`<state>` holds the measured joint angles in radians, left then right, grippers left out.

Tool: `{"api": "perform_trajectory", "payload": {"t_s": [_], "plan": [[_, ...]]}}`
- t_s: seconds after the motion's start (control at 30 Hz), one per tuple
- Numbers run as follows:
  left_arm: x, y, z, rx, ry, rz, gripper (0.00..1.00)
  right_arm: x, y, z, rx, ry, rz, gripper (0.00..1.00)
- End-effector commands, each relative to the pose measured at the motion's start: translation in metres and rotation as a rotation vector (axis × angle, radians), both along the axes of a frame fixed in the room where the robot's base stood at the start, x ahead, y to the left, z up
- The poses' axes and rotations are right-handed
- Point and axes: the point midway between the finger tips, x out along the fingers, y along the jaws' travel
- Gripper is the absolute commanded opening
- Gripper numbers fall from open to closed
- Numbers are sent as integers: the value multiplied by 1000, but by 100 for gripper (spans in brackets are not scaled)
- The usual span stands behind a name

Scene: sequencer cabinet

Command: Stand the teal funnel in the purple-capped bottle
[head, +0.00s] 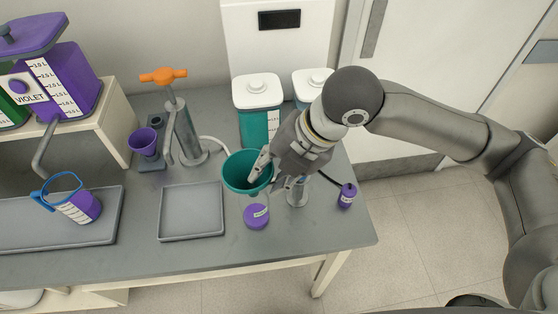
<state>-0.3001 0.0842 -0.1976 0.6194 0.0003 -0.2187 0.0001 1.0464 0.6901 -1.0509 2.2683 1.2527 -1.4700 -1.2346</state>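The teal funnel (236,181) is in the head view, wide mouth up and roughly upright, above the right part of the bench. My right gripper (262,173) is at its right rim, with one finger inside the mouth and the other outside; it looks shut on the rim. A round purple bottle (256,217) with a pale label stands on the bench just below the funnel. Its top is partly hidden, and I cannot tell whether the funnel's stem is in it. A small purple labelled bottle (347,196) stands farther right. My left gripper is not in view.
A grey tray (192,211) lies left of the funnel. White-lidded teal containers (258,92) stand at the back. A blue-rimmed jug (76,205) is far left. The bench front is clear.

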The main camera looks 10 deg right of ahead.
Motion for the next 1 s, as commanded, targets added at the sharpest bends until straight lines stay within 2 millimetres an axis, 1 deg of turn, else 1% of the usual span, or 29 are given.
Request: {"api": "perform_trajectory", "payload": {"t_s": [0.17, 0.4, 0.5, 0.6, 0.73, 1.0], "plan": [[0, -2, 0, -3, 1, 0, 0, -3, -12, 24, 1, -7, -2, 32], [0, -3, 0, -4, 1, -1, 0, -11, -34, 70, 1, -6, -3, 32], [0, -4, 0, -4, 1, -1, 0, -14, -42, 85, 0, -5, -2, 32], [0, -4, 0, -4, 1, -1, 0, -17, -47, 95, 0, -3, -2, 32], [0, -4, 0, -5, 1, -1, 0, -19, -51, 102, -1, -2, -1, 32], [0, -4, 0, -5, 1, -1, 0, -19, -51, 103, 0, -1, 0, 32]]}}
